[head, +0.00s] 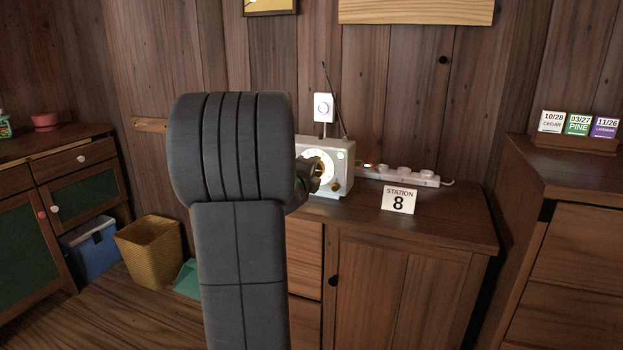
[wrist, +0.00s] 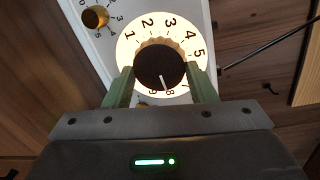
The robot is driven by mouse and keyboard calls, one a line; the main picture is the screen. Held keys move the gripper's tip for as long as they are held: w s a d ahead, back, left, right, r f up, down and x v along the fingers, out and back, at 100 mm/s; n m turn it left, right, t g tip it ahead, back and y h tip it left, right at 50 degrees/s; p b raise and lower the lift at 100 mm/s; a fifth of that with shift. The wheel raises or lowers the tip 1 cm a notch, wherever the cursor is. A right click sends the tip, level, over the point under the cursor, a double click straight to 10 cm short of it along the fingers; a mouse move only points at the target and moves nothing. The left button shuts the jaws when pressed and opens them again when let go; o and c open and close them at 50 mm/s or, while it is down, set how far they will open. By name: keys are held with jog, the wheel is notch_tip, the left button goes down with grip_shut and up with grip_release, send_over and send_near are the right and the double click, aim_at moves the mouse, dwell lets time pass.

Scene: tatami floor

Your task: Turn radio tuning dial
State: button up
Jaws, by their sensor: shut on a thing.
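The white radio (head: 341,160) stands on the wooden cabinet, partly hidden behind my arm in the head view. In the wrist view its lit round dial plate (wrist: 133,50) carries numerals around a dark tuning knob (wrist: 157,66). The knob's white pointer line is directed at the bottom of the plate, close to the 8. My gripper (wrist: 163,86) is shut on the knob, with one green finger on each side. In the head view the gripper (head: 314,176) is at the radio's front. A card (head: 399,199) in front of the radio reads "STATION 8".
A smaller brass knob (wrist: 96,17) with its own numerals sits beside the dial. A power strip (head: 404,174) lies right of the radio, and a thin antenna (head: 333,98) rises behind it. A taller cabinet (head: 575,215) stands at the right; a yellow basket (head: 149,252) is at the left.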

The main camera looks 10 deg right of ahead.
jog(key=shift+m, duration=0.3)
dwell(0.4)
jog(key=o, duration=1)
jog(key=p+v, duration=0.2)
jog(key=v, duration=1.1)
jog(key=shift+s+a, duration=0.15)
jog(key=shift+s, duration=0.2)
